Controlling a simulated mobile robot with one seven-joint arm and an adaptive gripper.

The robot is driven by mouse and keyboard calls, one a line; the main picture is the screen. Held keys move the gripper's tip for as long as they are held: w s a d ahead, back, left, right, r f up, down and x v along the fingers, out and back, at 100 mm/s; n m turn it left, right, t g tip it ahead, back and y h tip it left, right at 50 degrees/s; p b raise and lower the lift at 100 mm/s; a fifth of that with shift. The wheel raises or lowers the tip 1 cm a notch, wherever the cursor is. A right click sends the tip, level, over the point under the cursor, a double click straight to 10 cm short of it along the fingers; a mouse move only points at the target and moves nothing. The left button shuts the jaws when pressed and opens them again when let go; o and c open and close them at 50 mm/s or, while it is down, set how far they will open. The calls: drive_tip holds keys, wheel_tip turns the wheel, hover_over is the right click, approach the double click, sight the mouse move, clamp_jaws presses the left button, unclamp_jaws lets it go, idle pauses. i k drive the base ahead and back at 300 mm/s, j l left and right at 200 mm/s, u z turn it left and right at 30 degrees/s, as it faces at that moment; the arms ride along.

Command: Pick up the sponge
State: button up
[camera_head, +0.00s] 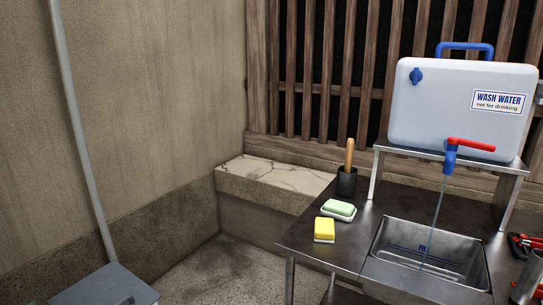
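The sponge (324,229) looks like a small yellow block with a paler lower edge. It lies on the dark metal counter (305,243), near its left front edge. It is just in front of a green bar of soap (339,207) on a white dish, with a small gap or light contact that I cannot tell apart. Nothing covers the sponge from this view. My gripper is not in view.
A metal sink (385,247) lies right of the sponge, with water running from the red-handled tap (470,144) of a white water container (438,110) on a stand. A dark cup (346,183) with a wooden handle stands behind. Red-and-black items (524,242) lie far right.

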sight(324, 227)
drive_tip(key=i+l+u, duration=0.1)
drive_tip(key=l+u, duration=0.5)
drive_tip(key=i+l, duration=0.1)
drive_tip(key=l, duration=0.15)
drive_tip(key=i+l+u, duration=0.1)
drive_tip(key=l, duration=0.1)
